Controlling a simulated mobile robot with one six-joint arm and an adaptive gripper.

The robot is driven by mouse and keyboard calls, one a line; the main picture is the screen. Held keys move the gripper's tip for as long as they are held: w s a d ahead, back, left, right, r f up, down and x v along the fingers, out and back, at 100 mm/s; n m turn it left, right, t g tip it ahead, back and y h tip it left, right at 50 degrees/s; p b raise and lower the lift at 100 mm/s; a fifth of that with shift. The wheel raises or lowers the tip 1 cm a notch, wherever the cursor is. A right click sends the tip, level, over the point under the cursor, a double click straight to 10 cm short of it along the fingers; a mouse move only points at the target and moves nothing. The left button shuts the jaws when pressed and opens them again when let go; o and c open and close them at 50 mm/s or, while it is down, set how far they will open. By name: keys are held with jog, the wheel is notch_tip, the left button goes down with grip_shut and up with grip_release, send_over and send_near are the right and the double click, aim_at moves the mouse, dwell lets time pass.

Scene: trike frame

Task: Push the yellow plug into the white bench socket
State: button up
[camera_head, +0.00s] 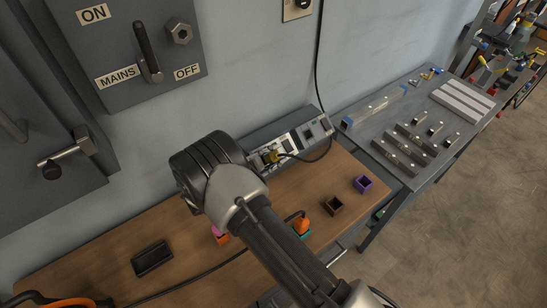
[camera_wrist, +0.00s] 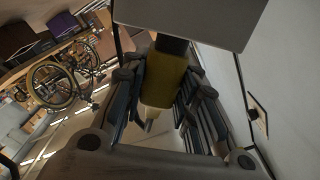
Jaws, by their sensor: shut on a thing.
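The yellow plug (camera_wrist: 163,78) is between the fingers of my gripper (camera_wrist: 158,108) in the wrist view, with a dark end above it and a small pale tip below. My gripper is shut on it. In the head view the plug (camera_head: 271,156) shows as a small yellow patch by the bench unit with the pale front (camera_head: 304,135); my arm hides the gripper there. I cannot make out the white socket itself, nor whether the plug touches it. A pale block covers the top of the wrist view.
The wooden bench (camera_head: 190,275) holds a black tray (camera_head: 152,258), a brown open box (camera_head: 333,205), a purple open box (camera_head: 363,184) and an orange item (camera_head: 301,226). A black cable (camera_head: 318,157) loops by the unit. A grey table (camera_head: 405,120) with metal parts stands right.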

jog(key=shift+w+a+f+b, duration=0.25)
jog(key=shift+w+f+b, duration=0.25)
jog(key=shift+b, duration=0.35)
jog(key=o, duration=1.1)
jog(key=shift+s, duration=0.1)
jog(key=shift+o, duration=0.2)
jog(key=v, duration=1.2)
